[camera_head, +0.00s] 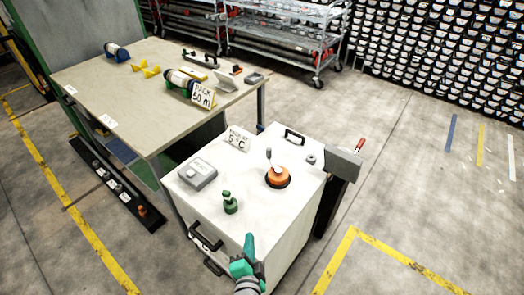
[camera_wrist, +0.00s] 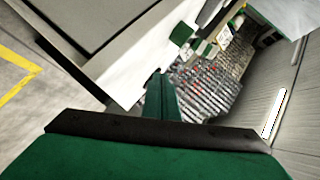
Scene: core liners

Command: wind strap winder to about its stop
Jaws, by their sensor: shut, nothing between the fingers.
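My gripper (camera_head: 249,242) is at the front edge of the white cabinet (camera_head: 268,222) in the head view, its green fingers shut and empty, pointing up. In the wrist view the shut fingers (camera_wrist: 158,85) show in front of a white panel edge, touching nothing that I can make out. On the cabinet top stands an orange round base with a crank-like arm and dark knob (camera_head: 278,178). A grey block (camera_head: 343,164) with a red-tipped lever (camera_head: 360,145) is at the cabinet's right side. Which of these is the strap winder I cannot tell. My gripper is apart from both.
A green knobbed piece (camera_head: 230,204), a grey box (camera_head: 198,173), a small sign (camera_head: 238,138) and a black handle (camera_head: 294,135) are on the cabinet top. A table (camera_head: 130,85) with core holders stands behind left. The floor at right is clear.

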